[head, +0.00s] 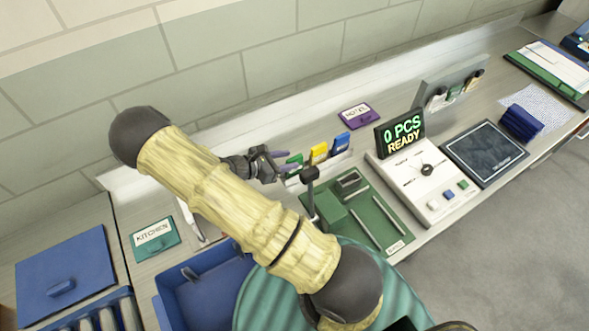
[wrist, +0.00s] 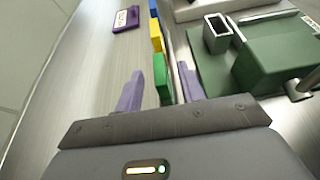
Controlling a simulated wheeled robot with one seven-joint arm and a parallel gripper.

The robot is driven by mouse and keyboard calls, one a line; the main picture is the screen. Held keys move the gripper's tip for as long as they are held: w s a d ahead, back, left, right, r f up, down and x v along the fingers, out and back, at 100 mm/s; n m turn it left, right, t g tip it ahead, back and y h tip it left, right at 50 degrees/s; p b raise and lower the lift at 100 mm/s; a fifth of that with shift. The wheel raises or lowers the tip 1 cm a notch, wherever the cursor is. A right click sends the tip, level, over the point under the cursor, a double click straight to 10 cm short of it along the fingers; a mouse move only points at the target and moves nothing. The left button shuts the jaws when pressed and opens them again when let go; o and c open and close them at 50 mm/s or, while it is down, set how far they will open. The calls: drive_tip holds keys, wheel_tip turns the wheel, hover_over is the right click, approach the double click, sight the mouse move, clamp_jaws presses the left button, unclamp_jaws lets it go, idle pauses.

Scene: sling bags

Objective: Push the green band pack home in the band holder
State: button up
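The green band pack (head: 294,160) is at the left end of a row in the pale band holder (head: 334,158), beside a yellow pack (head: 319,151) and a blue pack (head: 341,142). My gripper (head: 281,160) is at the green pack's end of the row. In the wrist view its two purple fingers (wrist: 160,88) are apart, with the green pack (wrist: 162,77) between or just beyond their tips. A gap shows on the left of the pack; contact on the right cannot be told. How deep the pack sits is hidden.
A green tray (head: 385,228) with a block and rods lies in front of the holder, with a dark-topped post (head: 310,175) close to my gripper. A purple notes card (head: 358,115) lies behind. A counter display (head: 402,132) stands right. The wall is behind.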

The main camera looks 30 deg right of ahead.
sight(302, 158)
drive_tip(key=shift+d+f, duration=0.1)
drive_tip(key=b+x, duration=0.1)
drive_tip(key=x, duration=0.1)
drive_tip(key=b+x, duration=0.1)
drive_tip(key=x, duration=0.1)
drive_tip(key=shift+d+f, duration=0.1)
drive_tip(key=shift+f, duration=0.25)
drive_tip(key=shift+w+d+b, duration=0.1)
drive_tip(key=shift+d+b, duration=0.2)
drive_tip(key=shift+d, duration=0.05)
clamp_jaws()
